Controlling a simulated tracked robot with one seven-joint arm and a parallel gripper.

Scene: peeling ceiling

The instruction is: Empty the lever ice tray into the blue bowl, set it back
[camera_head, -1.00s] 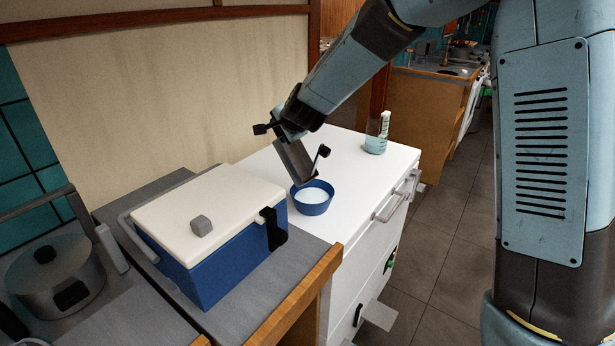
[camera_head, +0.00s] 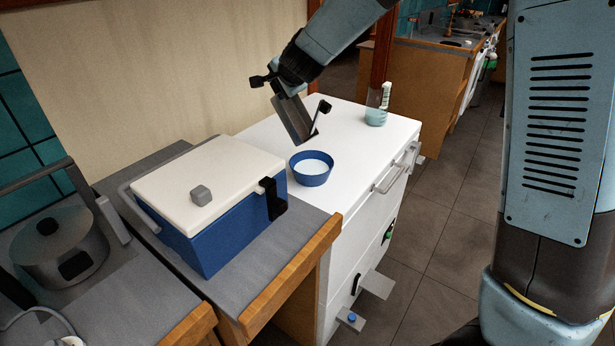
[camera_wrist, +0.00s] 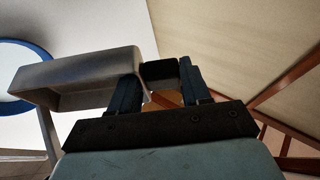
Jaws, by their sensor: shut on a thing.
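The grey metal ice tray (camera_head: 293,119) is tilted steeply in the head view, above and behind the blue bowl (camera_head: 325,180). The bowl stands on the white cabinet top and holds something white. My gripper (camera_head: 288,97) is above the bowl and shut on the tray near its upper end. In the wrist view, the tray (camera_wrist: 75,72) reaches out left from my gripper (camera_wrist: 158,73), towards the blue bowl's rim (camera_wrist: 30,48). Tray and bowl look apart in the head view. I cannot tell whether any ice is left inside the tray.
A blue cooler (camera_head: 231,222) with a white lid stands left of the white cabinet (camera_head: 262,134). A beaker (camera_head: 376,117) stands at the cabinet's back right. A metal pot (camera_head: 60,250) is at far left. The cabinet top around the bowl is mostly clear.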

